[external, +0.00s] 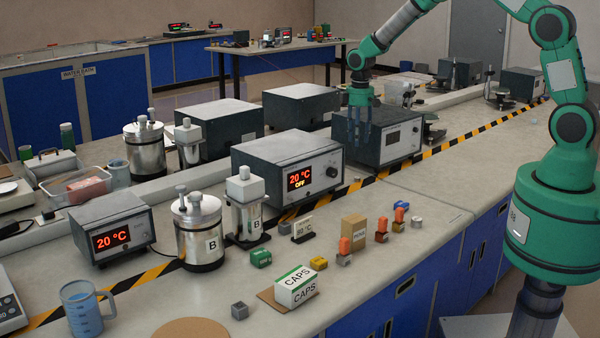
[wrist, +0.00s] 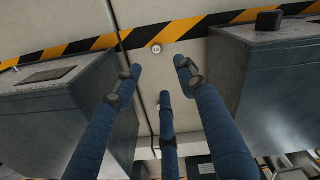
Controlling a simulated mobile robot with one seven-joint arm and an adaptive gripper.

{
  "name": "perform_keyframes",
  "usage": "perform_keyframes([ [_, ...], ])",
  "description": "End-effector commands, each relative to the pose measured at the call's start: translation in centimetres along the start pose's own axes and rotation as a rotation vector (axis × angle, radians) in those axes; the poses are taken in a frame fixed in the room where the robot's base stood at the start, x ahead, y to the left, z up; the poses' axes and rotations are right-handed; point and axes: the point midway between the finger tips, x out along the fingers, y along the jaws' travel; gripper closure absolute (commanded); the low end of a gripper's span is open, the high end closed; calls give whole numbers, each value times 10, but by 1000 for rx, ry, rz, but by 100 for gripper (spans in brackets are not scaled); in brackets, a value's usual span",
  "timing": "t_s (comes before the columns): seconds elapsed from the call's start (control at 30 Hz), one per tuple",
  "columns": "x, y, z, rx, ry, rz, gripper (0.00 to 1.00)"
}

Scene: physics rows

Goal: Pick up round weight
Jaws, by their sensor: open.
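A small round pale disc with a dark marking, which looks like the round weight (wrist: 156,48), lies on the bench by the striped tape in the wrist view. My gripper (wrist: 160,76) has its blue fingers spread apart above the bench, with nothing between them. The disc shows just beyond the fingertips, apart from them. In the external view my gripper (external: 362,138) points down beside a dark instrument box (external: 398,135).
Dark boxes flank my fingers in the wrist view, left (wrist: 52,105) and right (wrist: 270,75). Yellow-black tape (external: 445,152) runs along the bench. Steel vessels (external: 200,235), a CAPS box (external: 297,286) and several small blocks stand nearer.

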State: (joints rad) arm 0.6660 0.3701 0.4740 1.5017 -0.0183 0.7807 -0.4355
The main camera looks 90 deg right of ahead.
Motion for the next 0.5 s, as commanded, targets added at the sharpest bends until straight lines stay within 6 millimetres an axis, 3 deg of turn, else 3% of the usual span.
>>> perform_keyframes([
  [0.13,12,9,0,3,-7,-3,60],
  [0.5,14,10,1,3,-8,-4,60],
])
